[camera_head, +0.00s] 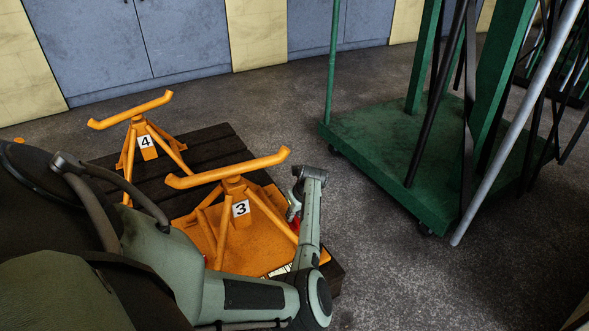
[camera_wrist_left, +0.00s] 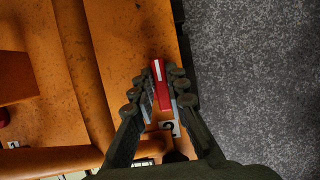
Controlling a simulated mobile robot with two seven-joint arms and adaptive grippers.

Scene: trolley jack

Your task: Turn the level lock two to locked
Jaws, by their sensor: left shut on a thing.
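The level lock two is a red lever with a pale stripe (camera_wrist_left: 159,85) in the left wrist view, beside the orange frame (camera_wrist_left: 140,35). My left gripper (camera_wrist_left: 161,92) is shut on the lever, with a finger on each side. In the head view my left gripper (camera_head: 293,214) reaches down at the right side of the orange stand marked 3 (camera_head: 232,186), and a little red (camera_head: 296,226) shows by it. The lever's base is partly hidden by the fingers. My right gripper is not in view.
A second orange stand marked 4 (camera_head: 145,140) stands behind, on the dark slatted platform (camera_head: 205,147). A green trolley (camera_head: 385,150) with upright posts and leaning poles stands at the right. Grey floor (camera_head: 385,270) lies free between them.

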